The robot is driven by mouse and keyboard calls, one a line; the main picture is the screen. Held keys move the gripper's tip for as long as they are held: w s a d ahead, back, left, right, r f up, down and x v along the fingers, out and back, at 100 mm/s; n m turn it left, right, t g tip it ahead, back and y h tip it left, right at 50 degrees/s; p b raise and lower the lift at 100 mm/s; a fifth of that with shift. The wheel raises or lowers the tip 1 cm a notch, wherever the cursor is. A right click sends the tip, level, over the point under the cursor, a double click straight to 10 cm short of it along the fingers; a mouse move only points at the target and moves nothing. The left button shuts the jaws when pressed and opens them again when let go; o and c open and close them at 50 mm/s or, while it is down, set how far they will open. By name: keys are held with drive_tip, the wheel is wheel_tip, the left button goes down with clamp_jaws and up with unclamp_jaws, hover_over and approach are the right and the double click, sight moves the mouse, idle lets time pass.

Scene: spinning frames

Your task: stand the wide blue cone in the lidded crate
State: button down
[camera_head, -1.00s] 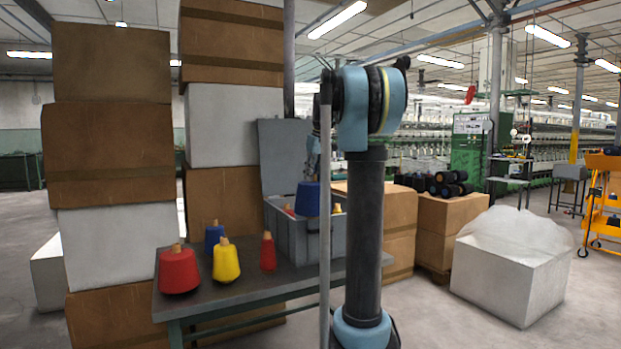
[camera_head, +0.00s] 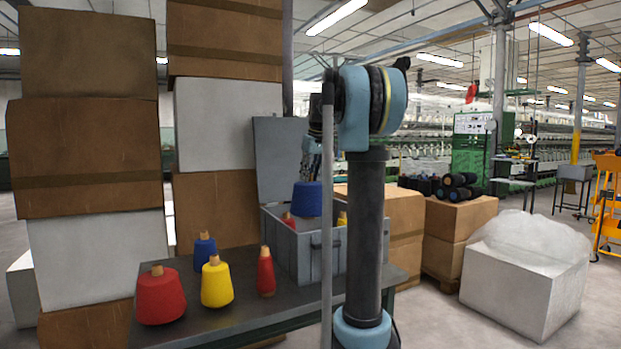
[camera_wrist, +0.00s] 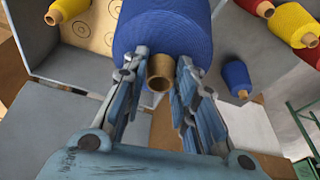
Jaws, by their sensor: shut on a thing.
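The wide blue cone (camera_head: 307,199) is held at its narrow tip by my gripper, wide end down. In the wrist view the fingers (camera_wrist: 158,68) are shut on the cone's (camera_wrist: 165,28) tube from both sides. In the head view the cone hangs over the grey lidded crate (camera_head: 327,262), its lower edge near the rim's height. The crate's lid (camera_head: 281,150) stands open at the back. A red cone (camera_head: 288,219) and a yellow cone (camera_head: 342,219) show at the crate's opening. The crate floor shows ring marks in the wrist view; the cone hides part of it.
On the dark table (camera_head: 240,317), left of the crate, stand a red cone (camera_head: 160,297), a yellow cone (camera_head: 217,285), a smaller blue cone (camera_head: 204,250) and a slim red cone (camera_head: 266,274). Tall box stacks (camera_head: 90,150) rise behind and left.

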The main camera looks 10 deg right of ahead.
sight(315, 199)
drive_tip(key=shift+w+a+f, duration=0.1)
drive_tip(key=shift+f, duration=2)
wheel_tip(315, 199, down, 16)
drive_tip(key=shift+f, duration=0.35)
idle(0.6)
drive_tip(key=c, duration=1.2)
unclamp_jaws()
drive_tip(key=v, duration=1.2)
